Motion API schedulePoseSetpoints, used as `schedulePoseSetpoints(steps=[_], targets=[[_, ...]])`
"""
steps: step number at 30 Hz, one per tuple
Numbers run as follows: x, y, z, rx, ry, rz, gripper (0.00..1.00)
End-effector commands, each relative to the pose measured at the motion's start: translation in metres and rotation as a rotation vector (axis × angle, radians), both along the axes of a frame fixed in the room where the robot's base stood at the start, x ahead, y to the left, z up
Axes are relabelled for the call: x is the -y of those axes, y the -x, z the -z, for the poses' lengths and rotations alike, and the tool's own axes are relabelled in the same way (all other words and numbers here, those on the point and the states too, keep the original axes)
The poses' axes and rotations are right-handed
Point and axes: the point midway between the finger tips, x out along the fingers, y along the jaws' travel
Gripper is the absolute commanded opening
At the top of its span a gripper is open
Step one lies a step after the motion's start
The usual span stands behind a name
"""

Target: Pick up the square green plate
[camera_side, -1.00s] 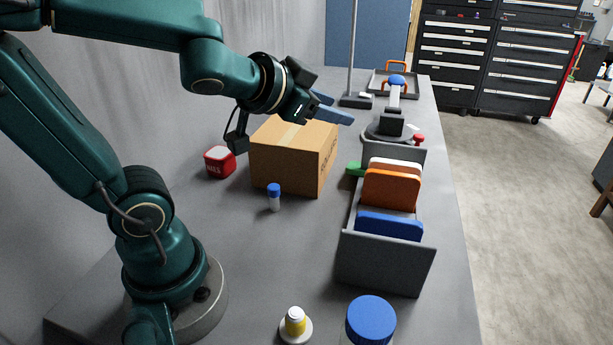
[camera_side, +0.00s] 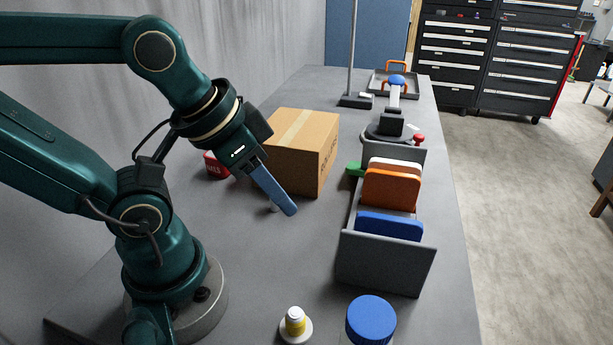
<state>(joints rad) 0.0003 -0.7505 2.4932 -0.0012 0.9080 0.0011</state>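A small green piece (camera_side: 354,168) shows at the left side of the grey rack (camera_side: 385,264), near the cardboard box; I cannot tell whether it is the square green plate, and most of it is hidden. The rack holds upright plates: a white one (camera_side: 395,163), an orange one (camera_side: 391,190) and a blue one (camera_side: 389,226). No other green plate shows in the rack. My gripper (camera_side: 284,208) points down and right in front of the cardboard box, left of the rack. Its blue fingers overlap in this view, so their opening is unclear. No plate shows in it.
The cardboard box (camera_side: 303,150) stands left of the rack, with a red block (camera_side: 215,165) beside it. A small vial is mostly hidden behind my fingers. A yellow-and-white bottle (camera_side: 295,322) and a blue-lidded jar (camera_side: 370,320) stand in front. A stand and tray (camera_side: 397,82) are behind.

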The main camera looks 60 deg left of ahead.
Motion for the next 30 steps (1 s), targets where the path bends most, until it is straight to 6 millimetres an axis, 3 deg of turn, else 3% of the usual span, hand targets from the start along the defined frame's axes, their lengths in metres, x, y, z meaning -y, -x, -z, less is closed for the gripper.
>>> schedulePoseSetpoints(steps=[10,17,24,30], targets=[[-0.002,-0.002,-0.053,0.003,-0.007,-0.002,0.26],[-0.06,-0.034,-0.037,-0.059,-0.319,-0.023,0.26],[-0.122,-0.095,-0.04,-0.062,-0.738,0.058,0.26],[-0.144,-0.158,-0.047,-0.011,-1.054,0.219,0.26]])
